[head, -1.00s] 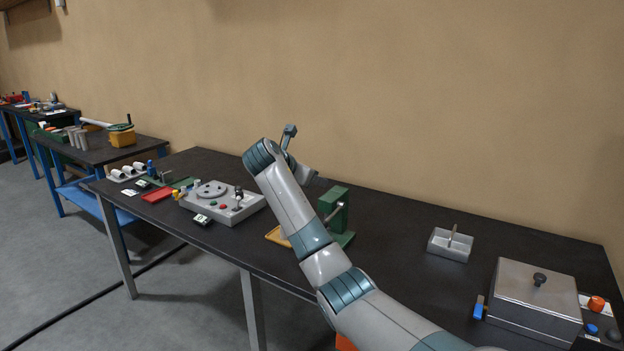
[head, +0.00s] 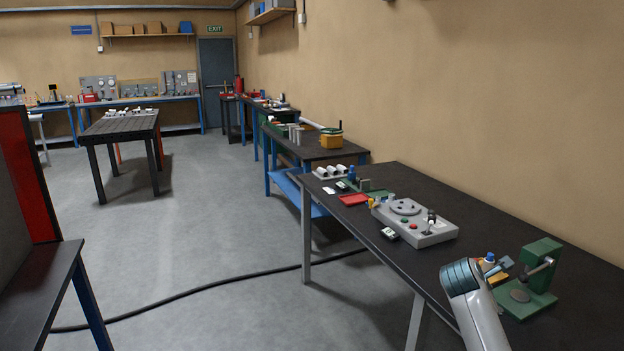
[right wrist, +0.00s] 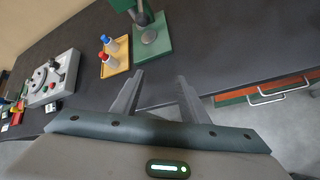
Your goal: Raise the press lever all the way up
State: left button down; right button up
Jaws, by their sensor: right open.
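The green press (head: 542,262) stands on the dark workbench at the lower right of the head view, with a round grey plate on its base. Its grey lever (head: 540,269) slants across the column; the lever's exact angle is hard to tell. In the right wrist view the press (right wrist: 151,38) is at the top, cut off by the frame edge. My right gripper (right wrist: 160,76) is open and empty, short of the press base and apart from it. In the head view my right wrist hides most of that gripper. My left gripper is out of view.
A yellow tray (right wrist: 115,67) with a red-capped and a blue-capped bottle lies beside the press. A grey control box (head: 414,222) sits farther along the bench (head: 440,190). The wrist view shows clear bench right of the press and drawer handles (right wrist: 270,98) below its edge.

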jog(key=s+a+f+m+y, duration=0.25)
jog(key=s+a+f, duration=0.35)
jog(key=s+f, duration=0.4)
jog(key=s+a+f+m+y, duration=0.2)
jog(key=s+a+f+m, duration=0.3)
jog(key=s+f, duration=0.5)
jog(key=s+a+f+m+g+y, duration=0.1)
jog(key=s+a+m, duration=0.25)
jog(key=s, duration=0.55)
jog(key=s+a+f+m+y, duration=0.15)
jog(key=s+a, duration=0.25)
jog(key=s, duration=0.6)
jog(key=s+a+m+g+y, duration=0.1)
jog(key=s+a+m+y, duration=0.2)
jog(key=s, duration=0.6)
notch_tip(320, 180, down, 29)
jog(key=a+g+h+b, duration=0.1)
jog(key=s+d+f+g+b, duration=0.1)
jog(key=s+d+f, duration=0.2)
jog(key=s+f, duration=1.6)
jog(key=shift+s+f+g+h, duration=0.2)
jog(key=shift+f+g+h, duration=0.1)
jog(key=shift+f+g, duration=0.1)
